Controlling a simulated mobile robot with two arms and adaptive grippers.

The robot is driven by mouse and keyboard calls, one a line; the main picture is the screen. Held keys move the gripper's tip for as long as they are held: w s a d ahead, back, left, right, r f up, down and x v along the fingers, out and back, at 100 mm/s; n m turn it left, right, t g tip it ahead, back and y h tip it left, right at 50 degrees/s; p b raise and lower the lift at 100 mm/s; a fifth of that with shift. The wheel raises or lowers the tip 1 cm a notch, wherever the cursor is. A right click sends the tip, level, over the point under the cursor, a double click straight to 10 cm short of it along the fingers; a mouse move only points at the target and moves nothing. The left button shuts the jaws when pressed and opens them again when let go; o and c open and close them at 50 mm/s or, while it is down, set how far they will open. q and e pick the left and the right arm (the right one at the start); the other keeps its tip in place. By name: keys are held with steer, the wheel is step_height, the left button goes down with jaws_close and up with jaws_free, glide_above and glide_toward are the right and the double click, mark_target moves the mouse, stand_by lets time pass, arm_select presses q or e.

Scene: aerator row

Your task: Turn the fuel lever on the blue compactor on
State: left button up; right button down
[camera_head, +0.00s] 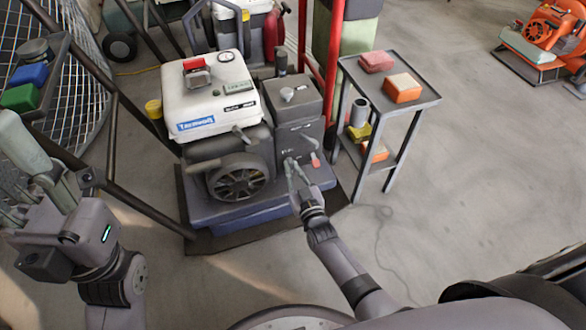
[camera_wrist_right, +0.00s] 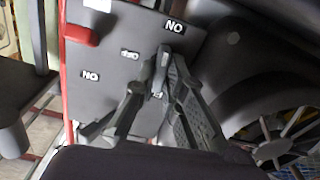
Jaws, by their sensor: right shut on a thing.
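The compactor has a blue base (camera_head: 236,213), a white tank (camera_head: 205,92) and a dark grey control panel (camera_head: 298,135). My right gripper (camera_head: 290,163) reaches its lower panel. In the right wrist view, my right gripper (camera_wrist_right: 160,85) is shut on a small grey lever (camera_wrist_right: 163,60) between labels; its fingers hide part of it. A red-tipped lever (camera_head: 314,160) is beside the gripper and also shows in the wrist view (camera_wrist_right: 82,33), clear of the fingers. My left gripper (camera_head: 30,165) is at the left, fingers apart, empty, away from the compactor.
A grey cart (camera_head: 425,97) beside the compactor holds an orange block (camera_head: 402,88) and a pink block (camera_head: 376,61). A red post (camera_head: 333,50) stands behind. Dark rails run at the left. An orange machine (camera_head: 552,28) is far right.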

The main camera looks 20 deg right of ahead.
steer(key=shift+m, duration=0.7)
steer(key=c, duration=1.7)
jaws_free()
steer(key=shift+o, duration=0.2)
steer(key=s, duration=1.2)
steer(key=shift+d, duration=0.25)
